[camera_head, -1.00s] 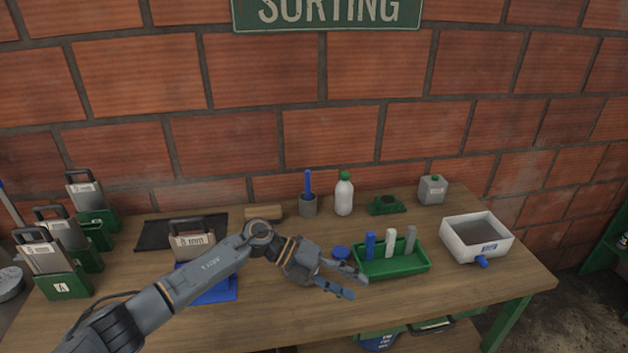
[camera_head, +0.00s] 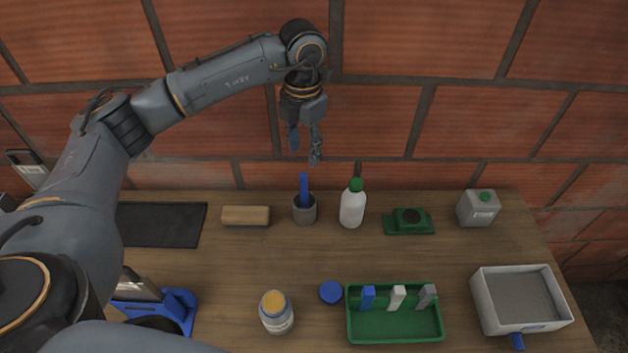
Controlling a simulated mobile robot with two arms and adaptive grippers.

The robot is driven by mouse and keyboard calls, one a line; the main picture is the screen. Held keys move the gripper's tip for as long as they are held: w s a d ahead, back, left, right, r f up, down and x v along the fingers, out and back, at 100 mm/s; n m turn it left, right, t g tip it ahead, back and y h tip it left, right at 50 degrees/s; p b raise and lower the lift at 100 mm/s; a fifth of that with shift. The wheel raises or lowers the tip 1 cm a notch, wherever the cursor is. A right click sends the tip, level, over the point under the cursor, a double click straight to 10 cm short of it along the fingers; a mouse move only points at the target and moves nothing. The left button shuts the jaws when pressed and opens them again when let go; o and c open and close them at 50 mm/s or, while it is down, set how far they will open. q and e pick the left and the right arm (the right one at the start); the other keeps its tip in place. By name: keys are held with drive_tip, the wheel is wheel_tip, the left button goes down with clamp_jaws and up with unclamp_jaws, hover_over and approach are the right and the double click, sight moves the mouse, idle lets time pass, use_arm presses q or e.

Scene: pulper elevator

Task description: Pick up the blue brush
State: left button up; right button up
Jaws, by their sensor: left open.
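The blue brush (camera_head: 304,186) stands upright in a small grey cup (camera_head: 305,212) at the back of the table. Only its blue handle shows above the rim; its lower end is hidden in the cup. My left gripper (camera_head: 304,151) points down with its fingers apart and empty. In the picture it is just above the top of the handle, apart from it. My right gripper is not in view.
A white bottle (camera_head: 352,208) stands close to the cup's right, and a wooden block (camera_head: 246,216) lies to its left. A green tray (camera_head: 394,330), a jar (camera_head: 277,318) and a blue lid (camera_head: 330,292) are nearer. The brick wall (camera_head: 385,120) is behind.

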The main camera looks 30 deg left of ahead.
sight(303, 175)
use_arm(q)
drive_tip(key=f, duration=0.2)
drive_tip(key=s+f+p, duration=0.1)
drive_tip(key=f, duration=0.1)
drive_tip(key=shift+f+p, duration=0.2)
drive_tip(key=shift+p, duration=0.1)
drive_tip(key=f, duration=0.3)
drive_tip(key=shift+w+a+f+p, duration=0.1)
drive_tip(key=shift+w+f+p, duration=0.1)
drive_tip(key=shift+p, duration=0.15)
drive_tip(key=shift+w+f, duration=0.1)
drive_tip(key=shift+f, duration=0.1)
wheel_tip(303, 175, down, 4)
drive_tip(key=p, duration=0.3)
drive_tip(key=shift+f, duration=0.1)
drive_tip(key=shift+w+f, duration=0.1)
drive_tip(key=shift+f, duration=0.35)
clamp_jaws()
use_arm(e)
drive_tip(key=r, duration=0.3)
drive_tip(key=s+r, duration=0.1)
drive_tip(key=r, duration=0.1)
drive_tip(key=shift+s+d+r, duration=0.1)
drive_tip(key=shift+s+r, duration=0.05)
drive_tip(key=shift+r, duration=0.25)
